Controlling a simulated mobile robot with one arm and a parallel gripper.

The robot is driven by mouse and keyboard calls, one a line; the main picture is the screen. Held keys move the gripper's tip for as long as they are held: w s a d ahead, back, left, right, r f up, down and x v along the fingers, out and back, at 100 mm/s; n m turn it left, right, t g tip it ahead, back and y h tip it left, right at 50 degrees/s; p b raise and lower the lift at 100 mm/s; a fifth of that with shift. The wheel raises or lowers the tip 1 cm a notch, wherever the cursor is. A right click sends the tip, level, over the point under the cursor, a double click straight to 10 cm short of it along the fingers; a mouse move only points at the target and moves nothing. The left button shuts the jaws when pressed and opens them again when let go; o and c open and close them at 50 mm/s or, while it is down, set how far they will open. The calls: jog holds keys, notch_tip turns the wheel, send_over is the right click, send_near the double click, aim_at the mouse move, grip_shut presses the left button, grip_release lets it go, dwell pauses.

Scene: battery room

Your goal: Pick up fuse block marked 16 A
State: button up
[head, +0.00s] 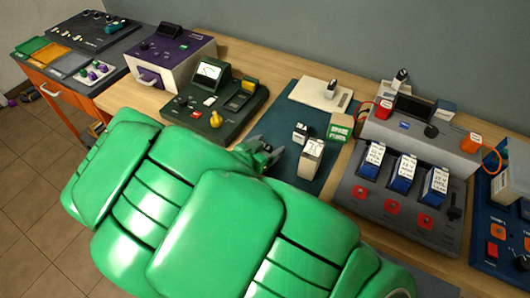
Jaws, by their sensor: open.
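Several small white-labelled blocks are in the head view, but their print is too small for me to tell which is marked 16 A. A black-and-white block (300,132) and a larger cream block (311,158) stand on the dark blue mat (283,112). A small dark-and-white block (331,88) stands on a pale plate (308,93) at the mat's back. My gripper (266,153) is open and empty over the mat's left edge, left of the cream block and apart from it. My green arm hides part of the mat and the bench front.
A grey unit (348,192) with blue-and-white blocks and red switches stands right of the mat. A green-and-white box (340,127) lies between them. A dark green meter panel (178,106) and a purple-topped box (176,46) stand left. A blue panel (486,208) is far right.

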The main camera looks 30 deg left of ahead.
jog(key=shift+w+f, duration=0.1)
jog(key=shift+w, duration=0.15)
jog(key=c, duration=1.1)
